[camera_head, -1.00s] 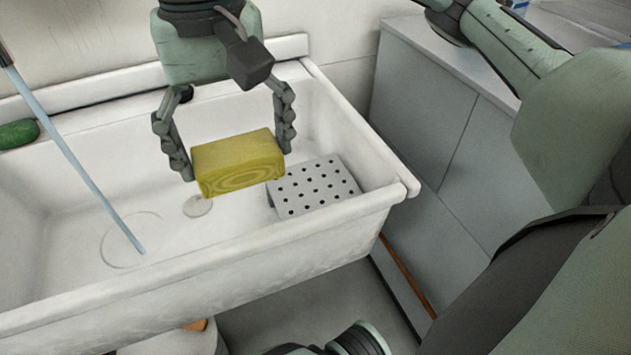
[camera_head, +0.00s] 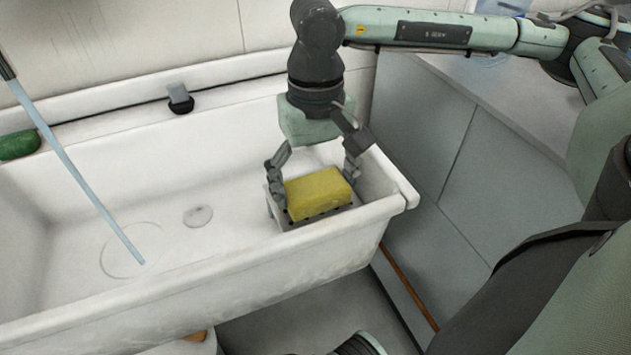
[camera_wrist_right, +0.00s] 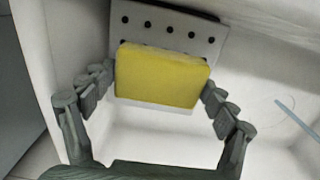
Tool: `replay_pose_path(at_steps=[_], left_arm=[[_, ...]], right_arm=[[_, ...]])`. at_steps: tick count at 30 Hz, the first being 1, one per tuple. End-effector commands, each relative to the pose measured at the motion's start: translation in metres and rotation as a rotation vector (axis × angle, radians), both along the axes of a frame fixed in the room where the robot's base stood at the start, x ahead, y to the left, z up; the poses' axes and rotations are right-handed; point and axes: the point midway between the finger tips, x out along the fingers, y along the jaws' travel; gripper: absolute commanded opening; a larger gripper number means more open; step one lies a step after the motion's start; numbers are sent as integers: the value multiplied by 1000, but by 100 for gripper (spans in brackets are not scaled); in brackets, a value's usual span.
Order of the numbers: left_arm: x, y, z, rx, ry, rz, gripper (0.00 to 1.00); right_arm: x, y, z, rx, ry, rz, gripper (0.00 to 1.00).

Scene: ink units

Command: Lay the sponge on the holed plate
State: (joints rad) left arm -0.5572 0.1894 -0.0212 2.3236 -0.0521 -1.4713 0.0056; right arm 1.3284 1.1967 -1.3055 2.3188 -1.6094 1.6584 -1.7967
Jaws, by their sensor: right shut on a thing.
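The yellow sponge (camera_head: 319,193) is at the holed plate at the right end of the white sink. It covers most of the plate in the head view. The holed plate (camera_head: 284,223) is light grey with dark holes; its front edge and left side show. In the right wrist view the sponge (camera_wrist_right: 160,75) lies over the plate (camera_wrist_right: 172,24), whose far rows of holes stay clear. My right gripper (camera_head: 316,184) is shut on the sponge, one finger at each end. I cannot tell whether the sponge's underside touches the plate. My left gripper is not in view.
The white sink (camera_head: 190,268) has a raised rim around the plate, close on the right. A pale blue rod (camera_head: 80,175) leans into the sink at the left. A green object (camera_head: 18,145) lies on the left back ledge. The sink's middle floor is free.

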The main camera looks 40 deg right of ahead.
Motion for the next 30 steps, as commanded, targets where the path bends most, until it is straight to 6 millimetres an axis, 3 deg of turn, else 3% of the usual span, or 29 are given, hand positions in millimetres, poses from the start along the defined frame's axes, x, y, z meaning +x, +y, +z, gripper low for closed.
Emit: replay_pose_path(at_steps=[15,16,18,30], left_arm=[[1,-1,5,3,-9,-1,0],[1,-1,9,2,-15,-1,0],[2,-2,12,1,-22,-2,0],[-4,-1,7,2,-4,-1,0]], right_arm=[[0,0,-4,0,0,-1,62],[0,0,-3,0,0,-1,89],[0,0,-3,0,0,-1,98],[0,0,-1,0,0,-1,100]])
